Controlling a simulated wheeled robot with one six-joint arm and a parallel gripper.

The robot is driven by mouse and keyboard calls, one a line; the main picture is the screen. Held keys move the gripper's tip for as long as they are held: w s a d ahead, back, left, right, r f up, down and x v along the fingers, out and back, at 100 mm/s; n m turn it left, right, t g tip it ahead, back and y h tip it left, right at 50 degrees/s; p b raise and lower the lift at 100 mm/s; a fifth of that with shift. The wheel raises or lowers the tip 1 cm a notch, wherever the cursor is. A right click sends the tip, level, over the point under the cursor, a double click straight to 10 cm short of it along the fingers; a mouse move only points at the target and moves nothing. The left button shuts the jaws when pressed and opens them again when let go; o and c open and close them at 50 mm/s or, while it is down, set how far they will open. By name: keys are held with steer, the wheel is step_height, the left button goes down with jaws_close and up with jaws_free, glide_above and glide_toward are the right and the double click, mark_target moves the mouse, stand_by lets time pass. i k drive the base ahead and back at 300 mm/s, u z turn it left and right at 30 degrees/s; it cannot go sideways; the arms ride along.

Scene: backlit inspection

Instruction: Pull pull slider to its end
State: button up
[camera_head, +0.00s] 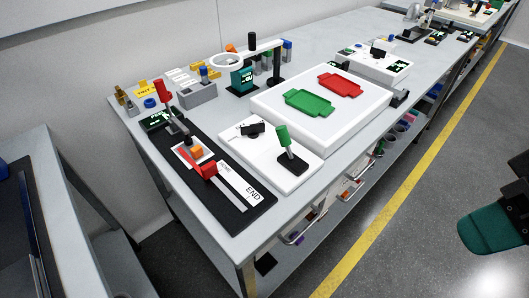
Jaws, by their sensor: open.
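The pull slider has a red handle (208,171) on a long black board (241,217) at the near left end of the grey workbench. A light track (229,192) runs from the handle toward the near edge of the board. A white strip beside the track has small lettering near the handle and a label reading END (252,192) at its near end. The handle stands at the far part of this visible track, apart from the END label. The track beyond the handle is partly hidden by it. My gripper is not in view.
An orange block (196,152) and a red-topped lever (163,91) stand behind the slider. A white plate with a green lever (283,136) is to the right. The aisle floor (395,240) is clear.

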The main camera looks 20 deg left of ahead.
mark_target(208, 170)
steer(key=z, duration=0.15)
steer(key=i, duration=0.2)
steer(key=u, duration=2.2)
